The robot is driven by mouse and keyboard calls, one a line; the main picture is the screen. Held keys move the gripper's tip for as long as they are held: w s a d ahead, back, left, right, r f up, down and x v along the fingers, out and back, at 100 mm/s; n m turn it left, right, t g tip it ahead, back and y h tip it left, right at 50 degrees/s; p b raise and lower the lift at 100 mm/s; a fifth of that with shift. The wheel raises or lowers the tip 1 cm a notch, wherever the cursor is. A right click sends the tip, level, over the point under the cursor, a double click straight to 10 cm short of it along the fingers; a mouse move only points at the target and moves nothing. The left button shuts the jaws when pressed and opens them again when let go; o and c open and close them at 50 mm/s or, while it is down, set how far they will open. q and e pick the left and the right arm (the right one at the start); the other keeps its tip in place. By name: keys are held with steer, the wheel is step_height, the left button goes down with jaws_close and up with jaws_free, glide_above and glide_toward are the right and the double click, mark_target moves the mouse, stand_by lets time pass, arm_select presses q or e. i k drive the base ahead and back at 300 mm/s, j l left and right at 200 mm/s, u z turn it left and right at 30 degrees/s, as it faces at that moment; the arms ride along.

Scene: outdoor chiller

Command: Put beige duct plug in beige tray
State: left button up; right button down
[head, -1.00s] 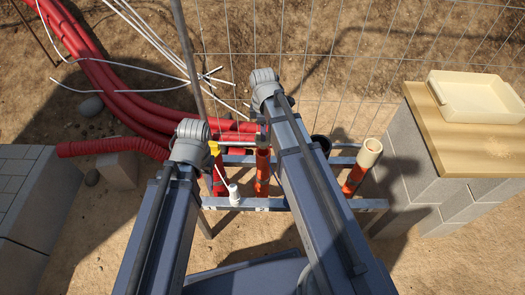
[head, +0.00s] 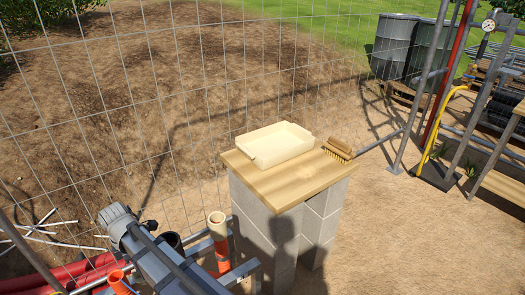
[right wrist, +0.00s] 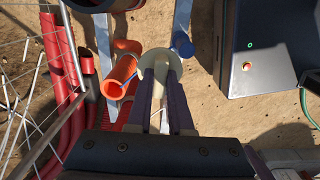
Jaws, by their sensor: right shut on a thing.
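The beige duct plug (right wrist: 160,66) is in the right wrist view, a pale round disc with a stem. My right gripper (right wrist: 164,84) is shut on its stem. The held plug is beside the open mouth of an orange duct (right wrist: 121,70); I cannot tell how far apart they are. The beige tray (head: 275,143) is a shallow empty box in the head view, on a wooden board. My right gripper is hidden in the head view, where only my arm shows at lower left. My left gripper is not in view.
The wooden board (head: 300,183) tops a grey block stand (head: 262,225). A brush (head: 338,149) lies right of the tray. An orange duct with a beige top (head: 216,220) stands left of the stand. A wire fence runs behind. A dark cabinet (right wrist: 262,50) shows in the wrist view.

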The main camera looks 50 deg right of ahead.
mark_target(258, 154)
steer(key=k+l, duration=0.1)
steer(key=l, duration=0.2)
steer(key=k+l, duration=0.1)
steer(key=l, duration=0.2)
steer(key=k+l, duration=0.1)
steer(key=l, duration=0.2)
steer(key=i+l, duration=0.1)
steer(key=l, duration=0.4)
steer(key=i+l, duration=0.1)
steer(key=l, duration=0.35)
